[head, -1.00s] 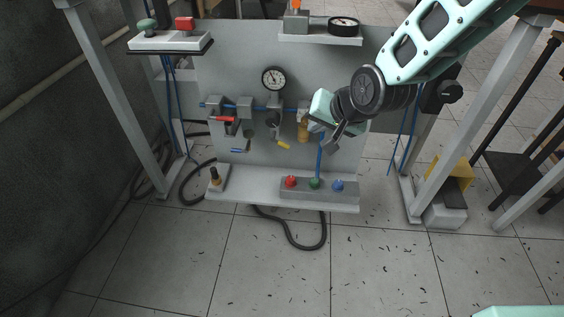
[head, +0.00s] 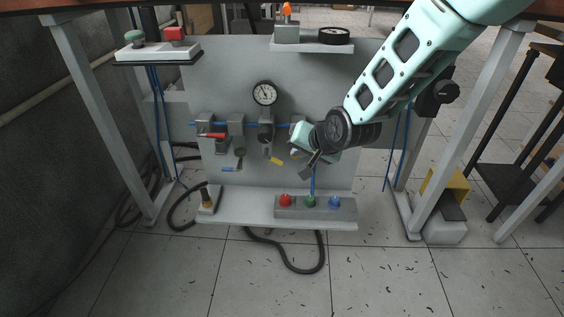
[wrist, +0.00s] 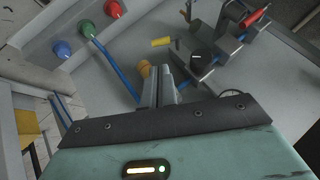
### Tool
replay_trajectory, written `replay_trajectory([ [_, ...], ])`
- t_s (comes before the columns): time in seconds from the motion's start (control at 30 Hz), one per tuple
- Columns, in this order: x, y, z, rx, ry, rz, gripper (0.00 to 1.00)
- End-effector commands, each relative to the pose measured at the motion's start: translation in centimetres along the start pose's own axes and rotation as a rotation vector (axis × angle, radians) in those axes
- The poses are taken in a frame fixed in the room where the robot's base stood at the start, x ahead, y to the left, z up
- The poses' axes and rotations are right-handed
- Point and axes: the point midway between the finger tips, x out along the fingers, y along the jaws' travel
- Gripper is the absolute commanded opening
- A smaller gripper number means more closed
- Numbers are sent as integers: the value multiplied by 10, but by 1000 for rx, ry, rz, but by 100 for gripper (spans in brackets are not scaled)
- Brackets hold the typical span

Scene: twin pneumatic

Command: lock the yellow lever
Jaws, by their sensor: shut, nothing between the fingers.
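The yellow lever (head: 277,161) hangs below the row of valves on the grey panel, slanting down to the right. In the wrist view the yellow lever (wrist: 161,42) shows beyond my fingertips, apart from them. My gripper (head: 310,164) is shut and empty, just right of the lever in the head view. Its two fingers (wrist: 160,76) lie close together in the wrist view. My gripper hides part of the amber-bowled unit at the right end of the row; its amber bowl (wrist: 145,68) shows beside the fingers.
A red lever (head: 212,136) and a blue lever (head: 231,169) are to the left. A round gauge (head: 264,93) sits above the row. Below, a grey box (head: 323,212) carries red, green and blue knobs, with a blue hose rising from it.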

Motion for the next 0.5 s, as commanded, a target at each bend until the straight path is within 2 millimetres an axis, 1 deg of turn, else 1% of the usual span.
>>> replay_trajectory([
  [0.03,15,3,3,0,-2,1,0],
  [0.2,51,3,3,-1,-1,0,0],
  [0.4,88,3,3,-1,-1,1,0],
  [0.5,101,2,2,0,0,0,0],
])
